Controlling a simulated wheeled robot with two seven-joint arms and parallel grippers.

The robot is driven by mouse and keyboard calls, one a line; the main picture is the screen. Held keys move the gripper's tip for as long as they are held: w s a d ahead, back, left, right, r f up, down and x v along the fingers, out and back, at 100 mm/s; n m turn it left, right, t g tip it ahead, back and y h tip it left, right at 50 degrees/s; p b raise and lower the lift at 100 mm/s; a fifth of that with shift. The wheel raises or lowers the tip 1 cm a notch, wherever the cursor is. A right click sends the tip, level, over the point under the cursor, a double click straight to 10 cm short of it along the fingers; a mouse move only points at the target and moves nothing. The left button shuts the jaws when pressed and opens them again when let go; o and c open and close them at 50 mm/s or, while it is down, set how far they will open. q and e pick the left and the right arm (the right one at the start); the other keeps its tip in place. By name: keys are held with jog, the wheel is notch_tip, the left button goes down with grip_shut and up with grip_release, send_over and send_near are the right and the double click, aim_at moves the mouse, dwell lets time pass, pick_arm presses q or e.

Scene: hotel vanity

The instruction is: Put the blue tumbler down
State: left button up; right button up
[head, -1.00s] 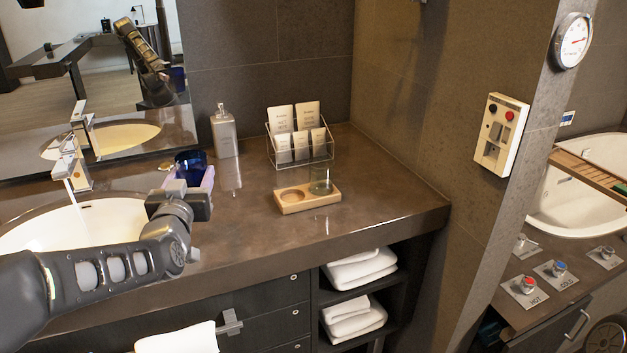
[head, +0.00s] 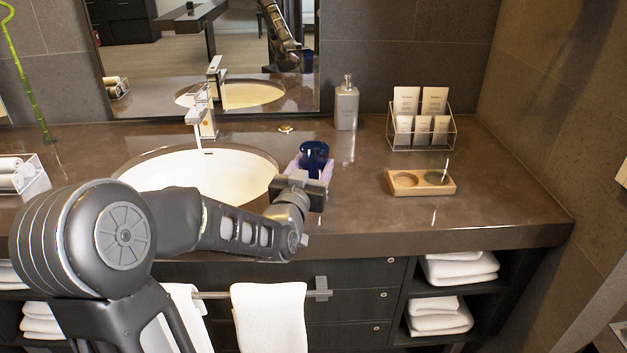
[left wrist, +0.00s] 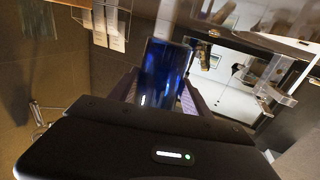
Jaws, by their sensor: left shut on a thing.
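The blue tumbler (head: 314,155) is dark blue and upright in the head view, at the right edge of the sink, over the brown counter (head: 350,205). My left gripper (head: 308,172) is shut on it, with a pale purple finger on each side. In the left wrist view the tumbler (left wrist: 165,72) stands between the two fingers (left wrist: 163,90), its lower part hidden by the gripper body. I cannot tell whether its base touches the counter. My right gripper is not in view.
A soap dispenser (head: 346,105) and a clear card rack (head: 447,138) stand behind. The sink (head: 150,172) and faucet (head: 199,112) are left. Counter between tumbler and holder is bare.

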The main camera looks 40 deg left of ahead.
pick_arm(q)
jog(key=shift+f, duration=1.85)
jog(key=shift+f+b, duration=0.15)
jog(key=shift+b, duration=0.25)
jog(key=o, duration=1.5)
jog(key=shift+o, duration=0.2)
